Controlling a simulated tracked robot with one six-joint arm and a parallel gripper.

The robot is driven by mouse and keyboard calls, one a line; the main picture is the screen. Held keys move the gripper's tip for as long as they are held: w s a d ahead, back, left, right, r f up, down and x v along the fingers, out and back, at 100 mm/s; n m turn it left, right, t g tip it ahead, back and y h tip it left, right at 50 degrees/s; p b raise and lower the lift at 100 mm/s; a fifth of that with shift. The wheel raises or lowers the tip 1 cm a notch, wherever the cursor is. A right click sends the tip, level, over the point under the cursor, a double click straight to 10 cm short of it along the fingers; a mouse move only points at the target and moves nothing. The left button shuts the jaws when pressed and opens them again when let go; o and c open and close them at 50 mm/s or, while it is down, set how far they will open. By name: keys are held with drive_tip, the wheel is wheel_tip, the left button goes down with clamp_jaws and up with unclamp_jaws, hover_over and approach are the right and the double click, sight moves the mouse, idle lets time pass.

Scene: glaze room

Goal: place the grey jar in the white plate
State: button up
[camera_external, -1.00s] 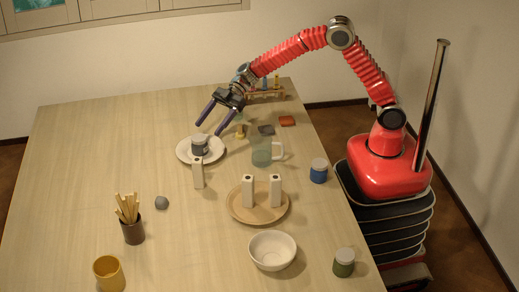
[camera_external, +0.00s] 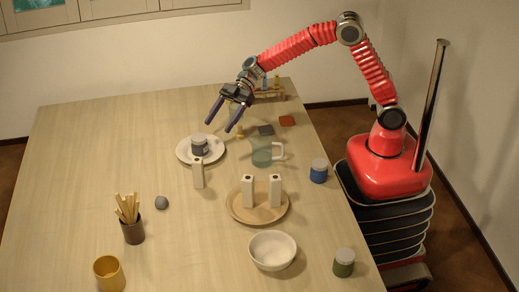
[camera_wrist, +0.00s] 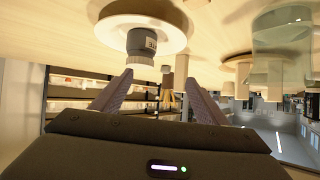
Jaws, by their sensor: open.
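In the wrist view, which looks upside down, the jar (camera_wrist: 141,42) shows against the plate (camera_wrist: 110,28), beyond the fingers. My gripper (camera_external: 222,121) is open and empty, raised above the table, up and to the right of the jar and apart from it. Its two fingers also show in the wrist view (camera_wrist: 160,92), spread with nothing between them.
A white block (camera_external: 198,174) stands upright at the plate's near edge. A clear glass mug (camera_external: 262,152) is to the right. A tan plate (camera_external: 234,212) with two white blocks, a white bowl (camera_external: 272,251) and a blue jar (camera_external: 319,171) are nearer.

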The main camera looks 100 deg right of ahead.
drive_tip(key=s+a+r+m+g+h, duration=0.1)
drive_tip(key=s+a+r+g, duration=0.2)
drive_tip(key=s, duration=0.7)
drive_tip(key=s+a+r+m+g+h, duration=0.1)
drive_tip(key=s+a+r+h, duration=0.2)
drive_tip(key=s, duration=0.7)
drive_tip(key=s+d+f+m+h, duration=0.1)
drive_tip(key=s+d+m+h, duration=0.1)
drive_tip(key=s, duration=0.8)
drive_tip(key=s+d+m+h, duration=0.1)
drive_tip(key=s+m, duration=0.3)
drive_tip(key=s, duration=0.6)
drive_tip(key=shift+s+d+f+t+h, duration=0.25)
drive_tip(key=shift+d+f+t+h, duration=0.15)
drive_tip(key=shift+h, duration=0.3)
